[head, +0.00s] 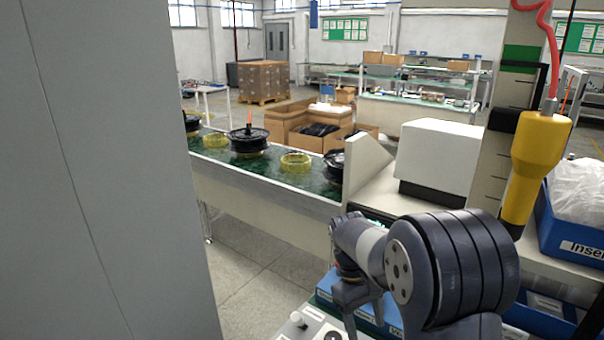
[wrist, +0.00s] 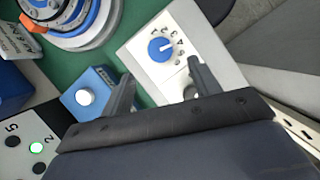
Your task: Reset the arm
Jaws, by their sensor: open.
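My gripper (wrist: 155,88) is open and empty in the wrist view, its two dark fingers set apart. It hangs over a white panel (wrist: 185,35) with a blue dial (wrist: 161,49). A blue box with a white button (wrist: 86,96) lies left of the left finger. In the head view my arm reaches in at the lower right, folded, with the gripper (head: 357,318) pointing down. The fingertips are small and partly cut off there.
A green conveyor (head: 225,158) carries black hub motors (head: 249,140) and yellow rings (head: 296,161). A white machine housing (head: 440,157) stands behind my arm. A grey wall panel (head: 100,170) fills the left.

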